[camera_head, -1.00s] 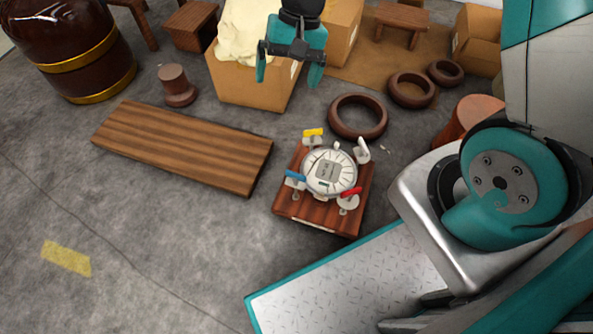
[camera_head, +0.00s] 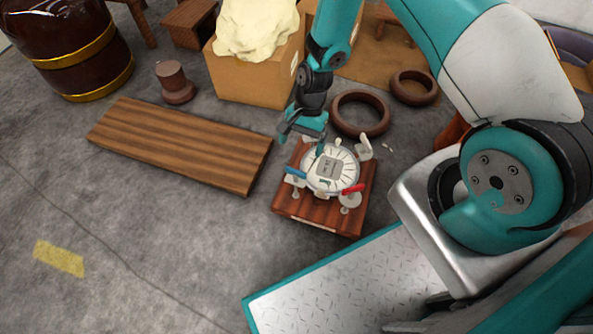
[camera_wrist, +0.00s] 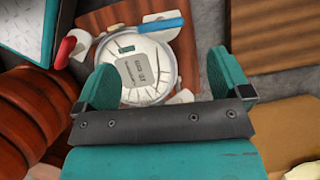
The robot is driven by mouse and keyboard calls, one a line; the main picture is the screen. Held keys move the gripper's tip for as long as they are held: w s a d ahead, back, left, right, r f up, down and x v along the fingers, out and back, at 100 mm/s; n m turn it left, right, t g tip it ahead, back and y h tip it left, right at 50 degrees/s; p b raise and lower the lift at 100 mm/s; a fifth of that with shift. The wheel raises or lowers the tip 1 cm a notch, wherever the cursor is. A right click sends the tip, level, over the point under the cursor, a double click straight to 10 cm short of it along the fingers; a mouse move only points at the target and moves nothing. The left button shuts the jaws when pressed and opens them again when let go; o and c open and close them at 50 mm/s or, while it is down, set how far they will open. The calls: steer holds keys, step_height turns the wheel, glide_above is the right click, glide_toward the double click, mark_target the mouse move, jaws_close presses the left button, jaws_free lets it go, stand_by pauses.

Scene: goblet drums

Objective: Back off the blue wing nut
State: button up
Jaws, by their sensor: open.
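The blue wing nut (camera_head: 295,172) sits at the left edge of the round drum head (camera_head: 331,168), on a reddish wooden block (camera_head: 310,212). In the wrist view the blue wing nut (camera_wrist: 160,25) lies beyond the fingers, near the top. My gripper (camera_head: 301,142) is open and empty above the block's far left corner. A red wing nut (camera_head: 352,189) is at the near right and a white one (camera_head: 364,148) at the far right. The yellow one is hidden behind my gripper in the head view.
A wooden plank (camera_head: 180,145) lies left of the block. A dark ring (camera_head: 360,115) lies just behind it, and a cardboard box (camera_head: 255,80) with pale cloth (camera_head: 255,28) stands farther back. The grey floor at front left is clear.

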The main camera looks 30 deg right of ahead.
mark_target(296, 169)
steer(key=b+x, duration=0.2)
steer(key=x, duration=0.7)
steer(key=shift+s+b, duration=0.1)
steer(key=shift+b, duration=0.3)
steer(key=c, duration=0.9)
